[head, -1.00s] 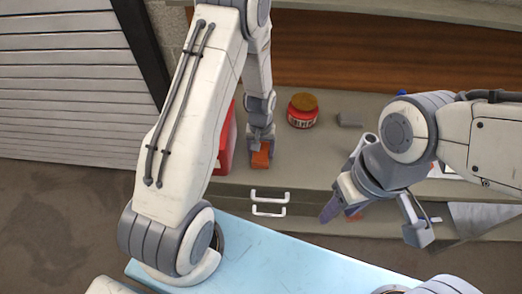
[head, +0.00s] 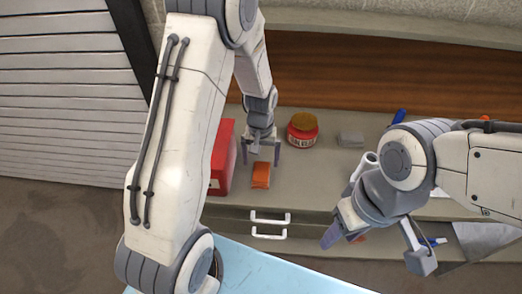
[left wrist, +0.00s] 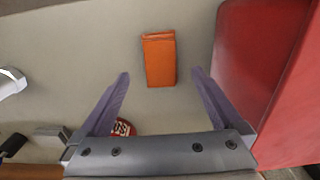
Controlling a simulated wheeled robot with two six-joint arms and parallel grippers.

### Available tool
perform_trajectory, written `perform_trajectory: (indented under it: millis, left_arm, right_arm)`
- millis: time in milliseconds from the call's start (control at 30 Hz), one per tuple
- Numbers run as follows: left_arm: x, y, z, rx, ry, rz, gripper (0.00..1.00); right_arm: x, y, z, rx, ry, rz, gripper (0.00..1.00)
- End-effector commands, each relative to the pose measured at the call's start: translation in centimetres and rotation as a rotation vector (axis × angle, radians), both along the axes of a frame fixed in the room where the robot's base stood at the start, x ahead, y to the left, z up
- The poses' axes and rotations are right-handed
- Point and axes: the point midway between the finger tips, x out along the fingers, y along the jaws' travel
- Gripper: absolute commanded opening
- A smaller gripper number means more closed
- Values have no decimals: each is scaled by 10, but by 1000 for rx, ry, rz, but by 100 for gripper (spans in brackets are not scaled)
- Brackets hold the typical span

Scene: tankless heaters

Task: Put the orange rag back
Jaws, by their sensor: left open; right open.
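The orange rag (head: 261,175) lies folded on the grey counter, just right of a red box, near the counter's front edge. It also shows in the left wrist view (left wrist: 159,60), flat on the counter and apart from the fingers. My left gripper (head: 260,157) is open and empty, just behind the rag in the head view. In the left wrist view its two fingers (left wrist: 161,82) are spread, with the rag beyond the gap between them. My right gripper (head: 343,226) is at the right, in front of the counter; its fingertips are partly hidden and it appears empty.
The red box (head: 222,160) stands close left of the rag, partly behind my left arm. A red jar with a brown lid (head: 302,130) and a grey block (head: 351,139) stand to the right. Drawer handles (head: 270,218) project below the counter. A blue surface (head: 270,272) lies in front.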

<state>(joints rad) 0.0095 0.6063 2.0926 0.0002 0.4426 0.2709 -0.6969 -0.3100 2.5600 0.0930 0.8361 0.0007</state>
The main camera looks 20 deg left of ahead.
Motion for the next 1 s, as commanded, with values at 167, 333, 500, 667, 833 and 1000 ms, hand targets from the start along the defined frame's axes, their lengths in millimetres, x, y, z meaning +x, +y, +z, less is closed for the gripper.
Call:
perform_trajectory:
  millis: [167, 333, 500, 667, 833, 1000]
  left_arm:
    - [1, 0, 33, 0, -5, 0, 100]
    - [0, -1, 50, 0, -2, -2, 100]
    - [-21, -36, 79, -8, -12, -122, 100]
    - [-89, -101, 123, -30, -30, -407, 100]
    - [-173, -136, 150, -59, -40, -704, 100]
    - [-223, -141, 158, -79, -42, -879, 100]
  right_arm:
    - [0, 0, -7, 0, 0, 1, 50]
    - [0, 0, -9, 0, 0, 1, 50]
    - [0, 0, -9, 0, 0, 1, 50]
    - [0, 0, -9, 0, 0, 1, 50]
    - [0, 0, -9, 0, 0, 1, 50]
    - [0, 0, -9, 0, 0, 1, 50]
